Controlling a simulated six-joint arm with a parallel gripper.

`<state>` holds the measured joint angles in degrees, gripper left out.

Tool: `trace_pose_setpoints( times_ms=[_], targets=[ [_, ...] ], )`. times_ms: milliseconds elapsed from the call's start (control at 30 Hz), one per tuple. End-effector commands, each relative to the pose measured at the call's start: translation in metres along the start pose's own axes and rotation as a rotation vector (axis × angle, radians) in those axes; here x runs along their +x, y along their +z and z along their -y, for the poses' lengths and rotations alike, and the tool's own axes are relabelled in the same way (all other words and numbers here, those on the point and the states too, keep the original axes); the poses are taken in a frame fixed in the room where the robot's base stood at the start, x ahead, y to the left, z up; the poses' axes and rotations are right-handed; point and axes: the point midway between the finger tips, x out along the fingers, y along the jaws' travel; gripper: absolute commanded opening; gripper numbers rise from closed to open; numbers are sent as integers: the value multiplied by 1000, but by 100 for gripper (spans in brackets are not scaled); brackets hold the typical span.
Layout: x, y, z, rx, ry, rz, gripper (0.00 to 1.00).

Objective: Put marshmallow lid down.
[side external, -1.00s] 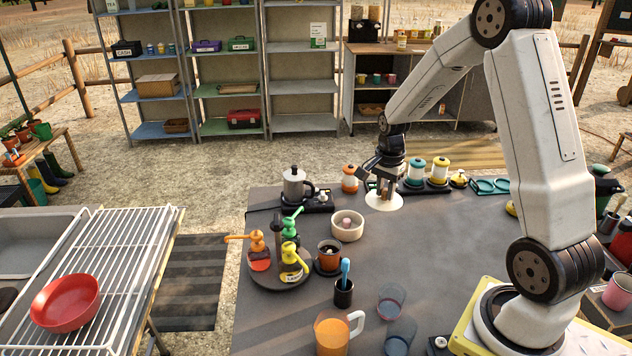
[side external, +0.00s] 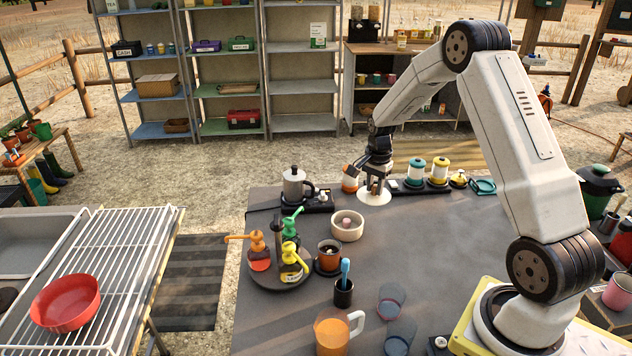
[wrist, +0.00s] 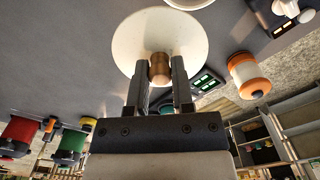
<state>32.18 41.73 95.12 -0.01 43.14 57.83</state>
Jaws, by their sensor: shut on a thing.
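The marshmallow lid (side external: 374,199) is a white round disc with a brown knob. My gripper (side external: 375,184) is shut on that knob, with the lid hanging level beneath it. In the wrist view the two fingers (wrist: 160,75) pinch the knob, and the lid (wrist: 135,45) spreads out beyond them. The marshmallow bowl (side external: 335,232) is low, cream and uncovered, with a pink marshmallow (side external: 347,222) inside. It stands to the left of and nearer than the lid, apart from it. Its rim (wrist: 190,4) shows at the top edge of the wrist view.
A steel pot (side external: 294,185) stands left of the bowl. An orange-banded jar (side external: 350,180) is close behind the lid. Teal (side external: 415,172) and yellow (side external: 439,171) jars stand right. A carousel (side external: 277,277) of syrup bottles and a brown cup (side external: 329,253) are nearer.

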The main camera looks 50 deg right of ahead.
Motion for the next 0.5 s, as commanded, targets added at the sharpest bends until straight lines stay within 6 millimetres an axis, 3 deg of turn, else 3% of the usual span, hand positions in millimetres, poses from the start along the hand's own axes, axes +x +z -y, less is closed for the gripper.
trace_pose_setpoints(
  times_ms=[500],
  targets=[
    [35,-24,49,-1,2,1,0]
  ],
)
